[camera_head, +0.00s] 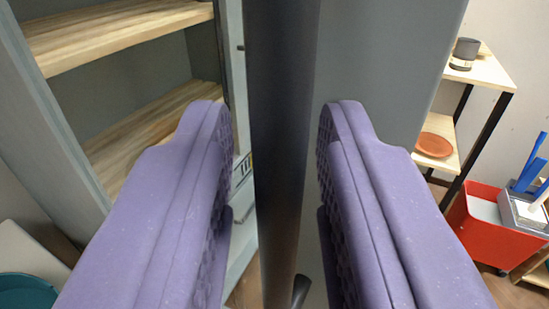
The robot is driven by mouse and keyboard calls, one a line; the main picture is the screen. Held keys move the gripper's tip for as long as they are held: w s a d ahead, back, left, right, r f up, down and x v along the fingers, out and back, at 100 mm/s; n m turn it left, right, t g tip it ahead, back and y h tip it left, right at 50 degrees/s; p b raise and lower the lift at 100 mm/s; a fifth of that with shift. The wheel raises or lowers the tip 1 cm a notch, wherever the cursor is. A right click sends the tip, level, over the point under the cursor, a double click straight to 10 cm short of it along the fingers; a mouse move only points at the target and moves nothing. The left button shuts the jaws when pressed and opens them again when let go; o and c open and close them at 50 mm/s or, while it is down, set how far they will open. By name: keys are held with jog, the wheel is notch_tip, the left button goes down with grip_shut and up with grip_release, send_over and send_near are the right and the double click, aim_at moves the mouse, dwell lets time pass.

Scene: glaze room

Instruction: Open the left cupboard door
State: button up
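My gripper (279,125) has two purple fingers, one on each side of a dark vertical bar handle (283,110). Narrow gaps show between the bar and both fingers, so the gripper is open around it. The bar runs from the top of the view down past the fingers. A plain grey-green door panel (375,60) stands behind the handle. To the left of the panel, the cupboard's inside is exposed, with light wooden shelves (105,35) between grey-green walls. The frames do not show whether this panel is the left door.
On the right, a wood-topped rack (485,72) with dark legs holds a grey cup (465,50) and a terracotta plate (434,145). A teal round object (28,291) is at lower left.

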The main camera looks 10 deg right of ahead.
jog(key=s+a+p, duration=0.1)
jog(key=s, duration=0.6)
jog(key=shift+s+a+p, duration=0.25)
jog(key=shift+s+p, duration=0.1)
jog(key=shift+p, duration=0.05)
